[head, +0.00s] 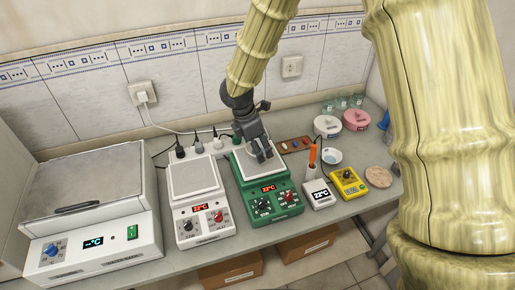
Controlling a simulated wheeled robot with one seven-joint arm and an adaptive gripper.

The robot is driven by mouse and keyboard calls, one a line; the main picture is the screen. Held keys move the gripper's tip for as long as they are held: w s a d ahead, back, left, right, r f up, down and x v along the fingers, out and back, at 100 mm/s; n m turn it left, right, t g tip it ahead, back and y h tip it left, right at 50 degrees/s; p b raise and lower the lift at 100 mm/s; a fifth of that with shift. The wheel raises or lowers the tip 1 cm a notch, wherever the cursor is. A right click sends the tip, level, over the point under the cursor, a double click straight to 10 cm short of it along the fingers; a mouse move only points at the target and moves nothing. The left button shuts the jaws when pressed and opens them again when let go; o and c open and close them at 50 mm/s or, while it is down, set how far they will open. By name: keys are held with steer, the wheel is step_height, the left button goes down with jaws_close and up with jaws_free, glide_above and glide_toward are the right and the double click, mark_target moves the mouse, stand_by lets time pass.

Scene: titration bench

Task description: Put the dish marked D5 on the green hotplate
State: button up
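The green hotplate (260,209) stands right of centre on the bench, with a pale square top (248,172), a red display and knobs. My gripper (264,156) points down at the right part of its top. The fingers look slightly apart, but I cannot tell whether they hold anything or touch the top. No mark D5 is readable. A small white dish (332,157) with a bluish inside sits to the right of the green hotplate, apart from my gripper. No dish is clearly visible on the hotplate.
A white hotplate (194,177) stands left of the green one, and a large lidded white bath (88,203) further left. To the right are an orange-handled stand (312,158), a yellow meter (348,182), pink (356,121) and white (327,127) round containers, glassware and a cork disc (378,177).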

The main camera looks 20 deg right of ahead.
steer(key=shift+f, duration=1.05)
steer(key=shift+f, duration=0.2)
steer(key=o, duration=1)
steer(key=b+v, duration=0.2)
steer(key=v, duration=1)
steer(key=shift+r, duration=0.2)
